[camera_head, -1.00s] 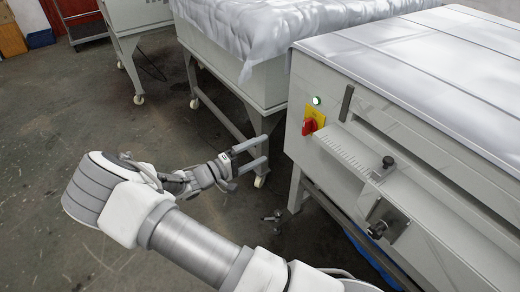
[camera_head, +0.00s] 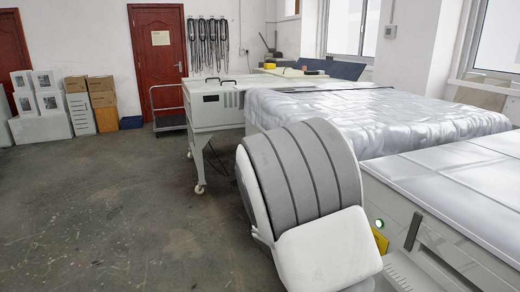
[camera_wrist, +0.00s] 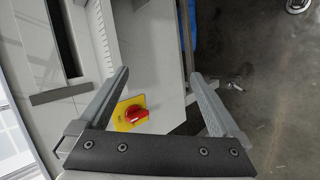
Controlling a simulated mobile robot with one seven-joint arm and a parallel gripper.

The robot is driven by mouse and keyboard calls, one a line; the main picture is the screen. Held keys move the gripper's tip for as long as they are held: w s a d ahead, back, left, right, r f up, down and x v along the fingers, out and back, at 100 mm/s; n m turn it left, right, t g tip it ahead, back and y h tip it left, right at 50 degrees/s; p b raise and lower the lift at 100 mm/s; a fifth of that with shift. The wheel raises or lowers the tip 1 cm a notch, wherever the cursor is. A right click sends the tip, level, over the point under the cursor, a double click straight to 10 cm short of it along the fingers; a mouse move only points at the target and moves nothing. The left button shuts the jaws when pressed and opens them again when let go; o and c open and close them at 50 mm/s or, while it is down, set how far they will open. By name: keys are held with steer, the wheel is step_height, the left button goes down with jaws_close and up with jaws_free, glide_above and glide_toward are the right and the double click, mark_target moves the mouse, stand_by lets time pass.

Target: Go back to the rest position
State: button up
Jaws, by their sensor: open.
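My gripper (camera_wrist: 160,80) is open and empty in the wrist view, with its two grey fingers apart. A red rotary switch on a yellow plate (camera_wrist: 130,113) shows between and beyond the fingers, on the side of the pale machine. No contact with it is visible. In the head view my gripper is hidden or out of frame. A grey and white part of my arm stands large at the centre right there. It covers most of the switch's yellow plate (camera_head: 380,240), and a small green light (camera_head: 379,223) shows just above.
The plate processor (camera_head: 450,180) is close on the right. A plastic-covered table (camera_head: 350,115) and a wheeled machine (camera_head: 215,113) stand behind. Boxes (camera_head: 101,90), a cart (camera_head: 168,121) and a red door (camera_head: 160,50) line the back. The concrete floor (camera_head: 110,210) at left is open.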

steer(key=s+a+r+t+y, duration=0.25)
steer(key=s+r+y, duration=0.25)
steer(key=s+r, duration=0.4)
steer(key=s+a+r+t+y, duration=0.2)
steer(key=s+r+t+y, duration=0.2)
steer(key=s+r, duration=0.4)
step_height(320, 180, up, 13)
steer(key=p, duration=1.3)
steer(key=shift+a+r, duration=0.1)
